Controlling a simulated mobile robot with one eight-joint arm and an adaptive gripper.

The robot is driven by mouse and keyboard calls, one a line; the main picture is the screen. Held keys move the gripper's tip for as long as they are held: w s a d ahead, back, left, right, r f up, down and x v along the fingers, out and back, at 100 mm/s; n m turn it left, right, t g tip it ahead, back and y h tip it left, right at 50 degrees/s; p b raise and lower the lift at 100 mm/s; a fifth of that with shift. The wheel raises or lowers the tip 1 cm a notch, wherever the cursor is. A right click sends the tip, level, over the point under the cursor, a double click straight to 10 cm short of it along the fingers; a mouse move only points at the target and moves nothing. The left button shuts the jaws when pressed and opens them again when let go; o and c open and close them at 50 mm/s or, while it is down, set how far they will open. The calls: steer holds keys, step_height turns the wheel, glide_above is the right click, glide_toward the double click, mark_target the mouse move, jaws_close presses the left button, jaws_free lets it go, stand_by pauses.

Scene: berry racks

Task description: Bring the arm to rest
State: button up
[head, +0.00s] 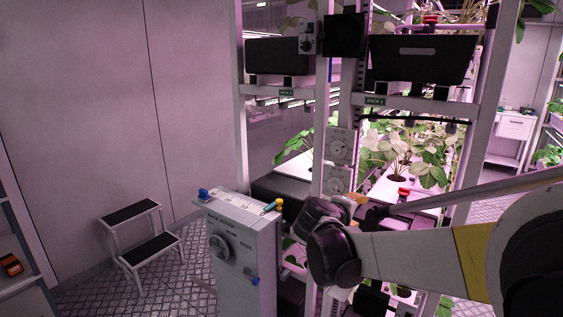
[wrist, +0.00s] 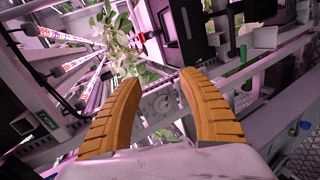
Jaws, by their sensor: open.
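My arm reaches in from the right of the head view, its wrist in front of the plant rack (head: 330,120). My gripper (wrist: 155,85) shows in the wrist view as two orange ribbed fingers, spread apart with nothing between them. Beyond the fingertips are a grey dial box and rack beams, which the gripper appears not to touch. In the head view the fingers are mostly hidden behind the wrist.
A grey cabinet (head: 240,250) with a dial stands left of my wrist, close by. A step stool (head: 150,240) stands at the left wall. Black bins (head: 424,58) sit high on the rack, above leafy plants (head: 400,150). The floor between stool and cabinet is clear.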

steer(key=s+d+f+m+g+y, duration=0.1)
steer(key=s+m+g+y, duration=0.15)
steer(key=s, duration=0.65)
steer(key=s+d+f+m+g+y, duration=0.1)
steer(key=s+d+m, duration=0.15)
steer(key=s, duration=0.65)
steer(key=s+a+f+m+y, duration=0.2)
steer(key=s+a, duration=0.1)
steer(key=s, duration=0.4)
steer(key=s+a+f+m+y, duration=0.2)
steer(key=s+f, duration=0.1)
steer(key=s, duration=0.4)
steer(key=shift+s+a, duration=0.35)
steer(key=shift+a, duration=0.05)
steer(key=shift+y, duration=0.25)
